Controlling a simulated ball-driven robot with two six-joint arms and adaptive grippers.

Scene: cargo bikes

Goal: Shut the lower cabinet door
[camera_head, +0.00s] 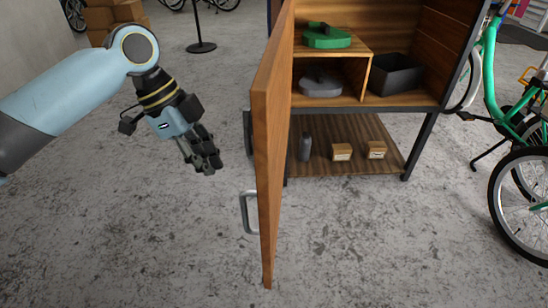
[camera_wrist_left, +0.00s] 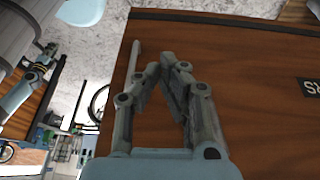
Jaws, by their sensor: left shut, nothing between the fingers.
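The wooden cabinet door (camera_head: 268,130) stands wide open, swung out toward me and seen nearly edge-on in the head view. A grey metal handle (camera_head: 247,212) sits low on its outer, left-hand face. The cabinet (camera_head: 440,60) behind it shows its open interior. My left gripper (camera_head: 211,168) is shut and empty, to the left of the door and apart from it in the head view. In the left wrist view, the shut fingers (camera_wrist_left: 172,62) appear in front of the door's brown face (camera_wrist_left: 255,80), with a grey bar, likely the handle, beside them. My right gripper is not in view.
Inside the cabinet are a green object (camera_head: 326,37), a grey object (camera_head: 320,84) and a black bin (camera_head: 396,76). A bottle (camera_head: 305,147) and small boxes (camera_head: 342,152) are on the slatted shelf below. A green bicycle (camera_head: 492,75) stands right. The floor left of the door is clear.

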